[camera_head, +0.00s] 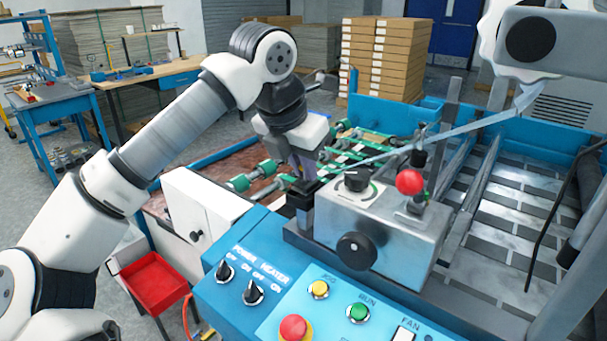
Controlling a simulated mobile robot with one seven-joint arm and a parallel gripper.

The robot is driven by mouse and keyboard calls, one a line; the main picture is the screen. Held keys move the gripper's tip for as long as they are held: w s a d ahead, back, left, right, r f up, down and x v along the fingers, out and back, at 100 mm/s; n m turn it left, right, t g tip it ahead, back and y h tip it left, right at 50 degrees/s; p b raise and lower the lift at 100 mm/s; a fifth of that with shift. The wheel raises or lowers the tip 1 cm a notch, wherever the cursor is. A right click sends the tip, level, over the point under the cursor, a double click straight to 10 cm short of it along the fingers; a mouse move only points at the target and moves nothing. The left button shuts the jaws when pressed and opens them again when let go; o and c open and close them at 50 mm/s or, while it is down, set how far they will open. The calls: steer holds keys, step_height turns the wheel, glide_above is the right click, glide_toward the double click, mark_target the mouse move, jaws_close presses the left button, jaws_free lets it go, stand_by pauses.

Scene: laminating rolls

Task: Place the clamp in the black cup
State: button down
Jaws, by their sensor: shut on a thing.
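My gripper (304,176) points down beside the left end of the grey metal control box on the machine. Its jaws are shut on a small dark piece, taken to be the clamp (302,197), at the fingertips. The piece is too small and too covered by the fingers to make out its shape. It is low, close to the machine's blue top edge; whether it touches anything there I cannot tell. I cannot make out a black cup for certain in this view.
The grey control box (385,222) with black knobs and a red ball lever (409,182) stands right of my gripper. The blue button panel (275,285) is in front. Green-wheeled rollers (265,172) lie behind. A red bin (155,284) is lower left.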

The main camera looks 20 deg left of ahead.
steer(key=shift+f, duration=1.1)
steer(key=c, duration=1.5)
jaws_free()
steer(key=shift+f, duration=0.1)
steer(key=b+v, duration=0.1)
steer(key=v, duration=1.1)
